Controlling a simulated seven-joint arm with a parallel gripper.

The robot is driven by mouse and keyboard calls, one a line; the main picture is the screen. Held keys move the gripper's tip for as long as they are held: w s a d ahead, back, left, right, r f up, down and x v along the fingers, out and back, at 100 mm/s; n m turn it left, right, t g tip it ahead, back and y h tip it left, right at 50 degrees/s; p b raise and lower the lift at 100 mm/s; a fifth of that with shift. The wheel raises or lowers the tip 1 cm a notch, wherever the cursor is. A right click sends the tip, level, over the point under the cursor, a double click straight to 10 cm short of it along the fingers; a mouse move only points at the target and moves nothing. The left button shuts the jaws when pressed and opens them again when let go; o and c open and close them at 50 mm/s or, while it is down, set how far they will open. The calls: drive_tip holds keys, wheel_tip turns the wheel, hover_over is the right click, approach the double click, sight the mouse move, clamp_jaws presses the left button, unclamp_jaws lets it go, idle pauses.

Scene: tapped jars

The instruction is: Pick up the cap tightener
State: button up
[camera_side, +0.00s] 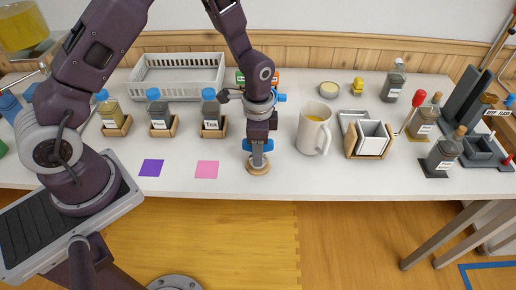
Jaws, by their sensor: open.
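My gripper (258,146) points straight down over the front middle of the table, with blue parts at its fingers. Directly below it, a small grey upright piece stands on a round wooden base (258,168) near the table's front edge. This may be the cap tightener; its upper part is hidden by the gripper. The jaws are open around or just above it; I cannot tell whether they touch it. Three blue-capped jars stand in wooden holders to the left: a left jar (110,112), a middle jar (158,113) and a right jar (210,114).
A cream mug (314,130) stands close to the right of my gripper, beside a wooden box of white tiles (370,139). A purple square (151,168) and a pink square (207,169) lie at the front left. A white basket (178,76) is behind. Several jars stand right.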

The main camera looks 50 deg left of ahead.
clamp_jaws()
idle(0.3)
wheel_tip(320, 180, up, 10)
drive_tip(key=shift+r, duration=0.1)
drive_tip(key=c, duration=0.8)
unclamp_jaws()
drive_tip(key=shift+c, duration=0.2)
clamp_jaws()
